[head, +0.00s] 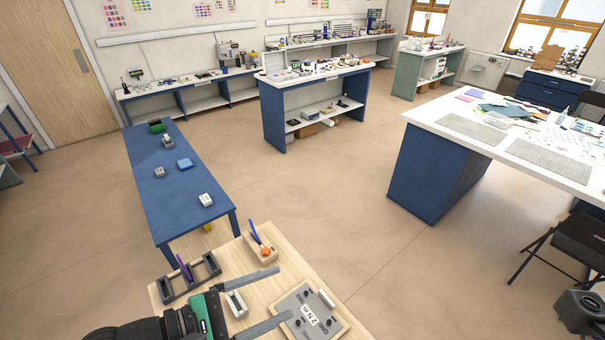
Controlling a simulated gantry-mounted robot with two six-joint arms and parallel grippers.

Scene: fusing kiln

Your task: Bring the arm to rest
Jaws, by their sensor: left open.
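My left gripper (284,293) comes in from the bottom left over the light wooden table (230,265). Its two long grey fingers are spread apart, with nothing held between them. A small pale block with a dark slot (236,304) shows between the fingers, near their base; I cannot tell how far below them it lies. The finger tips point right, toward a grey-beige plate with a "2 N m" label (308,318). My right gripper does not show.
A dark rack (190,279) and a wooden holder with an orange ball and blue tool (262,247) stand on the wooden table. A blue table (178,178) with several small items stands beyond. A white-topped bench (430,180) is at right. Open floor lies between.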

